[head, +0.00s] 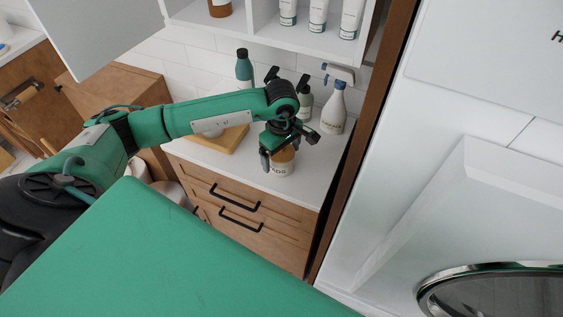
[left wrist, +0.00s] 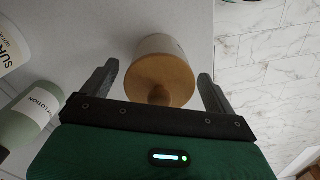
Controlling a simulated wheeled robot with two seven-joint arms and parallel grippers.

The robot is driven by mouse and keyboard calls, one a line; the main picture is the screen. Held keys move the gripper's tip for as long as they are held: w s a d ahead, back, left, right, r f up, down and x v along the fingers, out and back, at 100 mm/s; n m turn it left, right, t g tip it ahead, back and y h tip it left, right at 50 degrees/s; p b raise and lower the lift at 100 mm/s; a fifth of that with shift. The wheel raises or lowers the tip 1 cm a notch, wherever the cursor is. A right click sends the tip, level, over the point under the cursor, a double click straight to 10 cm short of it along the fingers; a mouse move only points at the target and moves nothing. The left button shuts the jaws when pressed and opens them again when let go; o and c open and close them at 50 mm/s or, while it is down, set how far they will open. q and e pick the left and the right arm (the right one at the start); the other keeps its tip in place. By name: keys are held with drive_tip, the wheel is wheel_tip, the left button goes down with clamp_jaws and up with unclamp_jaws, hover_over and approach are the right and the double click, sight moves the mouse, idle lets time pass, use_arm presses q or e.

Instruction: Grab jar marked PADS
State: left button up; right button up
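A white jar with a wooden lid (head: 283,166) stands near the front edge of the white counter. Its label is partly hidden by my gripper, with only some dark letters showing. My left gripper (head: 283,150) is above and around the jar's top, pointing down. In the left wrist view the jar's round wooden lid and knob (left wrist: 160,80) lie between the two open fingers (left wrist: 158,88), with a gap on both sides. My right gripper is in neither view.
A spray bottle (head: 334,108), a pump bottle (head: 305,100) and a dark-capped green bottle (head: 244,68) stand behind on the counter (head: 205,152). A wooden tray (head: 222,140) lies left of the jar. An open shelf with tubes (head: 318,16) hangs above.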

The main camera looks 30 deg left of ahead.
use_arm(q)
drive_tip(key=c, duration=1.1)
drive_tip(key=shift+r, duration=0.15)
